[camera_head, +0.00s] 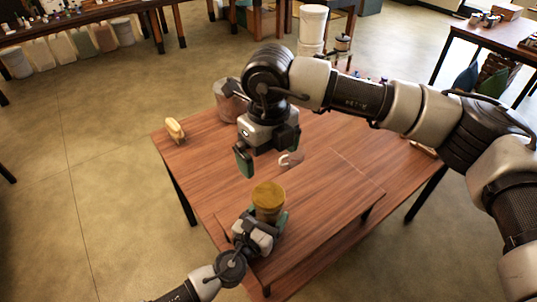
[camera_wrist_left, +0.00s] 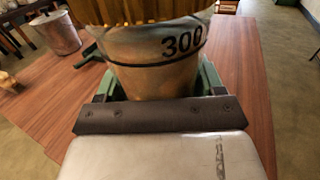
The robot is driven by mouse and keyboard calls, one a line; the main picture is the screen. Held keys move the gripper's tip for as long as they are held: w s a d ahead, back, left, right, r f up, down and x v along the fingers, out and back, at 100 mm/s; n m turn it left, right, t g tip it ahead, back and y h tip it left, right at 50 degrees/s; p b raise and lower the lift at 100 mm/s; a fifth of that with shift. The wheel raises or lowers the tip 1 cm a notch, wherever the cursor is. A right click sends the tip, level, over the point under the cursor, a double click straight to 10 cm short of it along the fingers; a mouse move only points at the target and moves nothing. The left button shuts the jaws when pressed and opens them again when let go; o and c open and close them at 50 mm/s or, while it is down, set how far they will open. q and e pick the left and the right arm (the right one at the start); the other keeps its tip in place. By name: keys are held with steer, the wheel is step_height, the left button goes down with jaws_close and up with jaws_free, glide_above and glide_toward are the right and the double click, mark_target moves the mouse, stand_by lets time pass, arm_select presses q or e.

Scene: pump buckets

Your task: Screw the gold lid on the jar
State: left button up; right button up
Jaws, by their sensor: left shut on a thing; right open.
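The jar (camera_wrist_left: 158,68) is a clear, tan-looking vessel marked 300, upright at the front of the wooden table. The gold lid (camera_head: 268,194) with a ridged rim sits on its top and also shows at the upper edge of the left wrist view (camera_wrist_left: 135,28). I cannot tell how tightly it is seated. My left gripper (camera_head: 266,222) is shut on the jar, its green fingers on either side of the body. My right gripper (camera_head: 262,155) is open and empty, above the table and beyond the lid, apart from it. One of its fingers is mostly hidden.
The wooden table (camera_head: 330,215) has a small pale cup (camera_head: 291,160) near its middle. A yellowish object (camera_head: 174,129) stands at the left corner. A metal bucket (camera_head: 229,104) is at the back, partly behind my right arm. The left part of the tabletop is clear.

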arm_select(q)
steer(key=o, duration=1.8)
steer(key=b+v, duration=0.2)
steer(key=v, duration=0.7)
steer(key=shift+s+a+f, duration=0.1)
steer(key=shift+s+a, duration=0.05)
steer(key=shift+s, duration=0.05)
steer(key=shift+s+a, duration=0.35)
steer(key=shift+s, duration=0.25)
